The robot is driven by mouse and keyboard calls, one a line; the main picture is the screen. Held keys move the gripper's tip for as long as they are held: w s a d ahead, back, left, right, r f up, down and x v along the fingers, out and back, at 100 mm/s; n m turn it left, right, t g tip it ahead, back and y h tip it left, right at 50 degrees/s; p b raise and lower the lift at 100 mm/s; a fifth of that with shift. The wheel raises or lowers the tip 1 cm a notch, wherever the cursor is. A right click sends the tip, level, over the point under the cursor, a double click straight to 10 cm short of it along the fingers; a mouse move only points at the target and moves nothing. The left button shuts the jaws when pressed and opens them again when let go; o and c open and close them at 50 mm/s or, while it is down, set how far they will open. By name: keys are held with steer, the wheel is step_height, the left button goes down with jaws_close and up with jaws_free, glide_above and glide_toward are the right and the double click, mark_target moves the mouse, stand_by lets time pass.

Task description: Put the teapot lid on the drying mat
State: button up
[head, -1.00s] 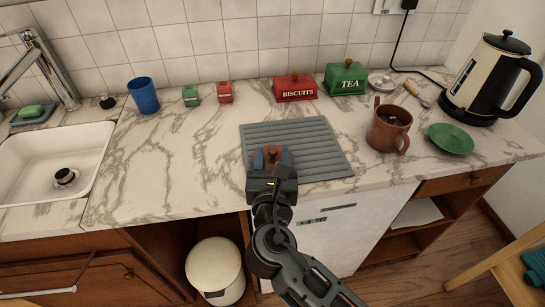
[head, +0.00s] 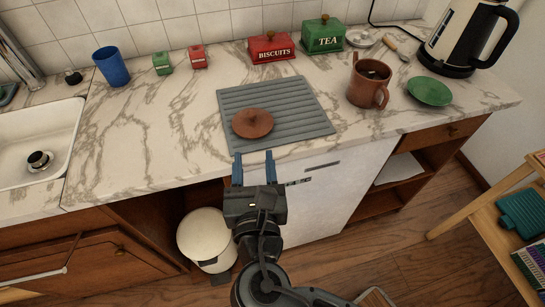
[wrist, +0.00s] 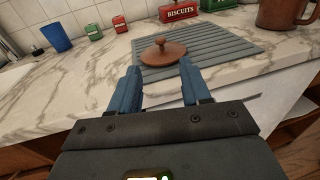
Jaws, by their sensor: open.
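The brown teapot lid (head: 252,123) lies knob up on the grey ribbed drying mat (head: 290,103), near the mat's front left part. It also shows in the wrist view (wrist: 160,54), beyond my fingers. My gripper (head: 253,156) is open and empty, just in front of the counter's front edge and apart from the lid. Its two blue fingers show in the wrist view (wrist: 160,84) with a clear gap between them. A brown pot-like mug (head: 367,83) with a handle stands right of the mat.
A green saucer (head: 430,91) and a kettle (head: 470,38) stand at the right. The biscuits tin (head: 272,48) and tea tin (head: 323,36) are behind the mat. A blue cup (head: 111,66) stands near the sink (head: 35,140). The counter left of the mat is clear.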

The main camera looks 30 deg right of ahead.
steer(key=shift+s, duration=0.1)
steer(key=s+d+f+m+g+y, duration=0.1)
steer(key=s+d+f+m+y, duration=0.1)
steer(key=s+f+m+y, duration=0.45)
steer(key=s+d+f+m+g+y, duration=0.1)
steer(key=s+d+f+m+g, duration=0.15)
steer(key=s+m, duration=0.55)
steer(key=s+d+r+m+t, duration=0.2)
steer(key=s+r+m+t, duration=0.1)
steer(key=s+r+m, duration=0.9)
steer(key=s+m+y, duration=0.1)
steer(key=m, duration=0.2)
steer(key=shift+s+r+m, duration=0.2)
steer(key=shift+s+m, duration=0.15)
